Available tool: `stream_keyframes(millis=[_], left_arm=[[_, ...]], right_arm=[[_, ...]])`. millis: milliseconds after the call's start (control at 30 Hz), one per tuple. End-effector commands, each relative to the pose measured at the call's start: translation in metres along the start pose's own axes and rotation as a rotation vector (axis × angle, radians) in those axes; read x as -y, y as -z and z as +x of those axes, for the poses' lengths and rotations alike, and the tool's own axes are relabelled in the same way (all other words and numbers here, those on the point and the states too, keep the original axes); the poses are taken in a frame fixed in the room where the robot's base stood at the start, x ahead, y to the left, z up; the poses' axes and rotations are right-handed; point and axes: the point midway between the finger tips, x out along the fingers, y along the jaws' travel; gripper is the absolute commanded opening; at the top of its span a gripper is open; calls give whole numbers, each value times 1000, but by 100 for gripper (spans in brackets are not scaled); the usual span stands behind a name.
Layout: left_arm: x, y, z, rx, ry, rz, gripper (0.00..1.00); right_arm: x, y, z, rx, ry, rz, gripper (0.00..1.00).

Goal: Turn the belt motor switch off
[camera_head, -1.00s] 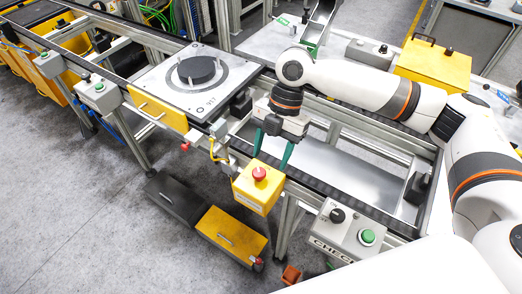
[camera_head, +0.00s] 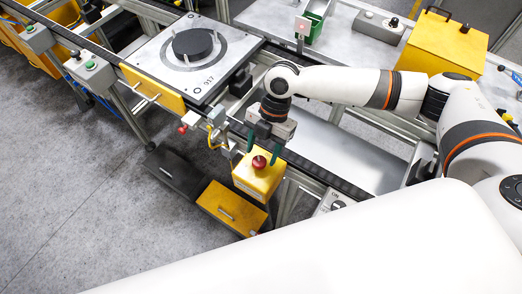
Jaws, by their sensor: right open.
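My right gripper (camera_head: 263,148) points down with its green fingers apart. It is above a yellow box (camera_head: 258,180) with a red mushroom button (camera_head: 260,162) on top, and the fingers appear on either side of the button. I cannot tell whether they touch it. A grey switch box (camera_head: 327,204) with an "ON" mark and a dark knob (camera_head: 338,205) shows at the belt frame's near side. Most of it is hidden behind a white part of my body. No readable label names the belt motor switch. My left gripper is not in view.
A pallet (camera_head: 222,75) with a black disc (camera_head: 193,44) sits on the conveyor to the left. Yellow (camera_head: 230,208) and dark (camera_head: 176,173) boxes lie below. A grey button box (camera_head: 91,70) stands farther left. A yellow case (camera_head: 440,48) stands at the back right.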

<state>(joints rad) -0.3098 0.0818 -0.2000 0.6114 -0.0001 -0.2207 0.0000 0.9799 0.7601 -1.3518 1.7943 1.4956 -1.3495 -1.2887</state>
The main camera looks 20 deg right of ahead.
Motion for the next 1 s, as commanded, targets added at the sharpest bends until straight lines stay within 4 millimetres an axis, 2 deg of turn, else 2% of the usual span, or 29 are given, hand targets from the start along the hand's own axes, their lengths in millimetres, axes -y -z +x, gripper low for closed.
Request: stream_keyframes(millis=[200,500,800,1000], left_arm=[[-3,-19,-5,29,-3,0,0],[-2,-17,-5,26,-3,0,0],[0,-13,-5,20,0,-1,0],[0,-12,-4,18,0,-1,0]], right_arm=[[0,-1,19,1,1,-1,55],[0,0,22,0,1,-1,55],[0,0,21,0,1,-1,11],[1,0,22,0,-5,-15,11]])
